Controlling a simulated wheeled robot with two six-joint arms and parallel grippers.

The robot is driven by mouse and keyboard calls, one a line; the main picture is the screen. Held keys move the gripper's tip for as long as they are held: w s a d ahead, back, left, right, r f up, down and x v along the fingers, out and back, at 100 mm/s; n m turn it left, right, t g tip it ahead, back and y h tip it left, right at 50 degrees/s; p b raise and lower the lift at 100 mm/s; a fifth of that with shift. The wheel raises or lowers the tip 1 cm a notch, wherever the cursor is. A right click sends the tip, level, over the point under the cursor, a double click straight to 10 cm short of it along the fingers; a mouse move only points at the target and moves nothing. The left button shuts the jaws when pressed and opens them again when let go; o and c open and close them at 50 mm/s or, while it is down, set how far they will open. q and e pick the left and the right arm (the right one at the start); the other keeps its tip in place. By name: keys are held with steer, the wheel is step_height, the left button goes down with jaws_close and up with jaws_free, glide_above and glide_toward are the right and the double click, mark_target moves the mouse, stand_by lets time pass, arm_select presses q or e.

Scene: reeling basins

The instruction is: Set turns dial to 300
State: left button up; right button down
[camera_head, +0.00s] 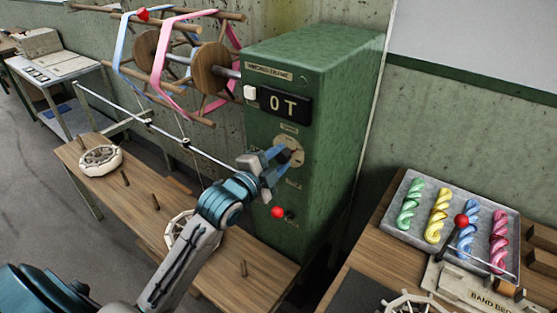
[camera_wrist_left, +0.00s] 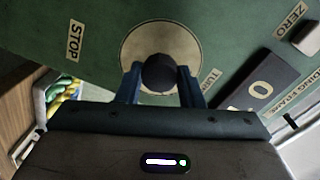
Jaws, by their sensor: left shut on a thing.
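The green machine box (camera_head: 340,100) carries a black display (camera_head: 284,105) that reads "0 T". Below the display is the turns dial (camera_head: 291,150), a pale round plate with a dark knob. My left gripper (camera_head: 276,158) reaches it from the lower left and is shut on the knob. In the left wrist view the dark round knob (camera_wrist_left: 159,73) sits between the two blue fingers, with the pale dial plate (camera_wrist_left: 160,45) behind it. The plate's markings are hidden or too small to read. My right gripper is not in view.
A red-tipped lever (camera_head: 278,212) sticks out low on the box front. A white button (camera_head: 250,92) is beside the display. A wooden reel (camera_head: 210,68) with pink and blue bands is at the upper left. A tray (camera_head: 400,228) of coloured skeins lies on the right table.

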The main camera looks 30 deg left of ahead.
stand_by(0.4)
arm_select(q)
steer(key=o, duration=1)
steer(key=shift+s, duration=0.3)
steer(key=s+a+b, duration=0.1)
steer(key=s, duration=0.9)
steer(key=shift+a+r, duration=0.15)
steer(key=shift+a, duration=0.15)
